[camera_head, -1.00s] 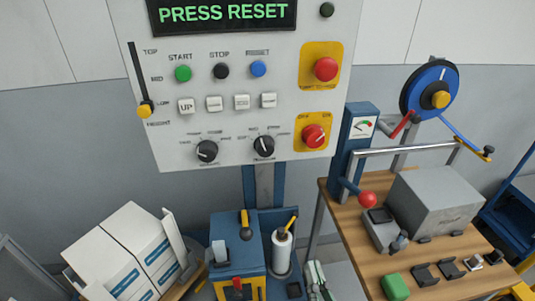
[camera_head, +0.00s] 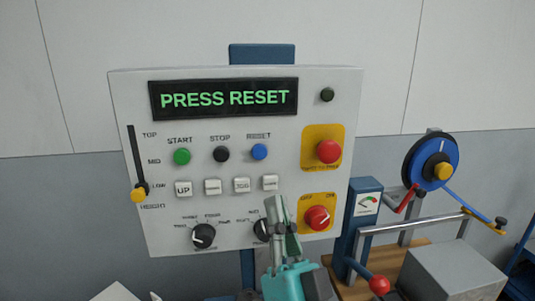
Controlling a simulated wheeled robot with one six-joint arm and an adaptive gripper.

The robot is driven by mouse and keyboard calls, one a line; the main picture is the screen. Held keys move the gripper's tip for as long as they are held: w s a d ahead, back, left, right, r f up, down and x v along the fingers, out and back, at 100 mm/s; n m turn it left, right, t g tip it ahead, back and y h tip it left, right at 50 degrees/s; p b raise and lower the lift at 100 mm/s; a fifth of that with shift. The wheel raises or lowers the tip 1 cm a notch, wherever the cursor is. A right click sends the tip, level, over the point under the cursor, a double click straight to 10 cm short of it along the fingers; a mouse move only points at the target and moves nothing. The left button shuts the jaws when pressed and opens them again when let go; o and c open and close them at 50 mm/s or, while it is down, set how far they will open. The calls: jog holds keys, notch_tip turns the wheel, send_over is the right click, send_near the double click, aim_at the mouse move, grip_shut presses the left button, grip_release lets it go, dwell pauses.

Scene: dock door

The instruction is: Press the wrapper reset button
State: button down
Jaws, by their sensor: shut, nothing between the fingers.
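The wrapper control panel (camera_head: 300,110) stands upright ahead, and its display (camera_head: 224,99) reads PRESS RESET in green. The blue button (camera_head: 259,152) sits under the RESET label, to the right of the black STOP button (camera_head: 221,154) and the green START button (camera_head: 181,157). My gripper (camera_head: 277,203) is shut and empty, pointing up in front of the panel's lower part. It appears below and slightly right of the blue button, with a gap between them in the picture. It partly covers the right black knob (camera_head: 262,230).
Near it are a row of white keys including UP (camera_head: 183,189), a red emergency button (camera_head: 328,151) and a red switch (camera_head: 317,217). A yellow-tipped height slider (camera_head: 138,194) is at left. A strapping reel (camera_head: 430,161) and a grey box (camera_head: 452,272) stand right.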

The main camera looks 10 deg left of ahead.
aim_at(260, 152)
jog(key=shift+w+a+r+m+t, duration=0.1)
jog(key=shift+a+r+m+t, duration=0.05)
jog(key=shift+r, duration=0.7)
jog(key=shift+w+a+r+m+t, duration=0.1)
jog(key=shift+a+r+m+t, duration=0.05)
jog(key=shift+r, duration=0.7)
jog(key=shift+w+a, duration=0.4)
jog(key=shift+w, duration=1)
jog(key=shift+w+a, duration=0.35)
jog(key=shift+w, duration=1.05)
jog(key=shift+w+a, duration=0.4)
jog(key=shift+w, duration=1)
jog(key=shift+w, duration=0.1)
jog(key=shift+w+a, duration=0.1)
jog(key=shift+w, duration=0.2)
jog(key=shift+w+a, duration=0.15)
jog(key=shift+w, duration=0.3)
jog(key=shift+s, duration=0.1)
jog(key=shift+s+d, duration=0.25)
jog(key=shift+s, duration=0.55)
jog(key=shift+s, duration=0.1)
